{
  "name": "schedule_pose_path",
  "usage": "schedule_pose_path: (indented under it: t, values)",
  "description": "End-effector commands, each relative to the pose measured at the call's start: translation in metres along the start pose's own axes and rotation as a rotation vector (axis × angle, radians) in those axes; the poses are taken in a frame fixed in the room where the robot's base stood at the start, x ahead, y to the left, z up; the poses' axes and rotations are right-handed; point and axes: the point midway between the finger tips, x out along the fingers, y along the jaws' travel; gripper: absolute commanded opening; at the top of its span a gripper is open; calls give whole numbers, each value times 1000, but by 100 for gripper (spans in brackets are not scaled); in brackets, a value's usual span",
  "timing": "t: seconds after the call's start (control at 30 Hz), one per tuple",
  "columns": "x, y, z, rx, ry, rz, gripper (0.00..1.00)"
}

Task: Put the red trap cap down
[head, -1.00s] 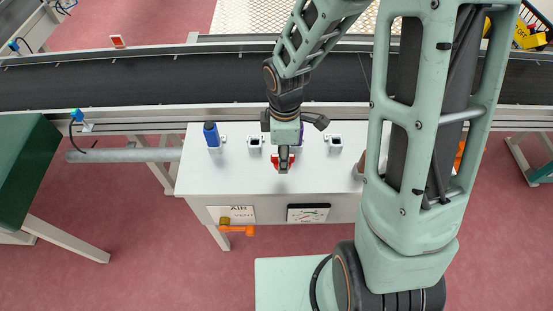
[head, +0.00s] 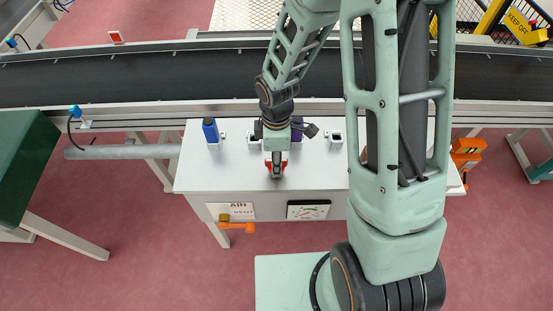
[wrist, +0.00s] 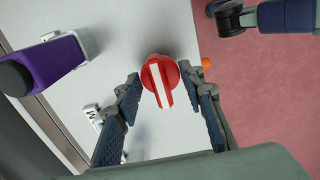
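The red trap cap (wrist: 172,72) is round, with a white bar across its top. In the wrist view it sits between the fingertips of my gripper (wrist: 160,72). My gripper points down, closed around the cap. Whether the cap's underside touches the tabletop or hangs just above it is hidden.
A purple bottle (wrist: 42,65) stands behind my gripper. A blue bottle (head: 210,130) stands to the left. A small square holder (head: 336,139) stands to the right. An orange valve handle (head: 237,227) sticks out at the front. A conveyor (head: 140,82) runs behind.

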Motion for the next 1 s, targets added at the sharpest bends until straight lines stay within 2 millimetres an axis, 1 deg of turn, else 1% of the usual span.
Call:
schedule_pose_path:
  t: [0.03,0.1,0.13,0.37,0.53,0.67,0.9,1.0]
  values:
    - [0,0,0,0,0,0,44]
    - [0,0,0,0,0,0,52]
    - [0,0,0,0,0,0,52]
    - [-1,0,0,0,0,0,52]
    - [-10,1,0,1,1,3,52]
    - [-30,2,0,2,2,6,52]
    - [-80,2,0,2,1,6,52]
    - [-97,1,0,2,1,5,52]
